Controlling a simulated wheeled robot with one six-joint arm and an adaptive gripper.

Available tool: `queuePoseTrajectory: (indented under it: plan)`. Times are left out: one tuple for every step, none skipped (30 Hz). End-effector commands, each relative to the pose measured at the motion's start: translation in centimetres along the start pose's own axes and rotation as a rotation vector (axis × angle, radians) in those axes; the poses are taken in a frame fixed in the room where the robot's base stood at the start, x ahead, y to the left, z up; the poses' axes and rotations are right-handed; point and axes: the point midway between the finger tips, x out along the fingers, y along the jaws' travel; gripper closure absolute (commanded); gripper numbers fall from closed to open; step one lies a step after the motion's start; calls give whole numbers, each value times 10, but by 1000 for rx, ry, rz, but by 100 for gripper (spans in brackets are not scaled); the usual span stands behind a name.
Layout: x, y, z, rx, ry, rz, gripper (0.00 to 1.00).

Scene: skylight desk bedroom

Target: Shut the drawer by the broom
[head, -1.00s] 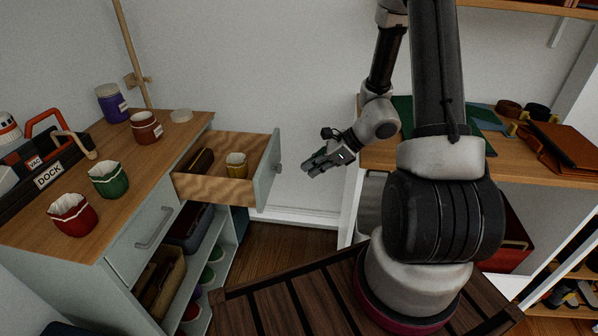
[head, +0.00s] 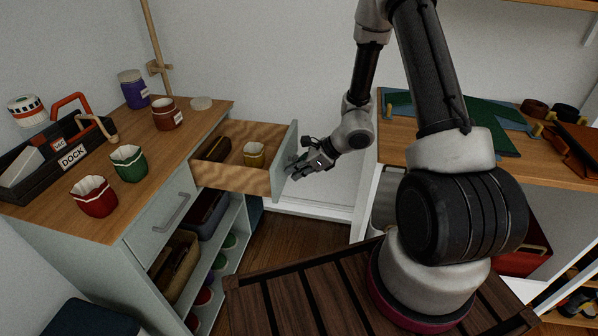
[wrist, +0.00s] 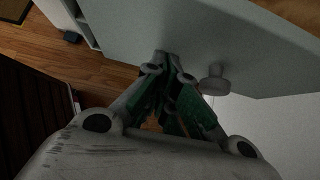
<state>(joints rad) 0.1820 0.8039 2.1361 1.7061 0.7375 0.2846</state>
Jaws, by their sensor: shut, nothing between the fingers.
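The open drawer (head: 236,178) has pale wooden sides and a grey front panel (head: 285,165). It sticks out of the far end of the grey cabinet, near the broom's wooden pole (head: 152,38) in the corner. My gripper (head: 291,172) is shut and empty, at the outer face of the drawer front. In the wrist view, the closed fingertips (wrist: 168,58) are close to the front panel (wrist: 200,35), beside its round knob (wrist: 215,80). I cannot tell whether they touch.
A second drawer (head: 165,215) nearer me is closed. The cabinet top (head: 140,185) holds cups, jars and a dark tool caddy (head: 50,160). A wooden desk (head: 450,165) stands at the right. Bare floor (head: 290,240) lies between desk and cabinet.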

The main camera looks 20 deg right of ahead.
Motion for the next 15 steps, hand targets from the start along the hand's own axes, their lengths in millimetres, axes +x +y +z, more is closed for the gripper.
queuePoseTrajectory:
  plan:
    - [0, 0, 0, 0, 0, 0, 100]
    - [0, 0, 0, 0, 0, 0, 100]
    - [0, 0, 0, 0, 0, 0, 100]
    - [0, 0, 0, 0, 0, 0, 100]
    - [0, 0, 0, 0, 0, 0, 100]
    - [1, 0, 1, -1, 0, 0, 100]
    - [2, 0, 2, -1, 0, 0, 100]
    - [2, 0, 3, -1, 0, 1, 100]
    - [4, 0, 5, -1, 0, 1, 100]
    - [6, 0, 6, -2, 0, 1, 100]
    - [8, 0, 8, -2, 0, 1, 100]
    - [12, 1, 12, -4, 0, 2, 100]
    - [15, 1, 15, -5, 0, 2, 100]
    - [19, 1, 19, -4, 0, 2, 100]
    - [24, 1, 24, -4, 0, 2, 100]
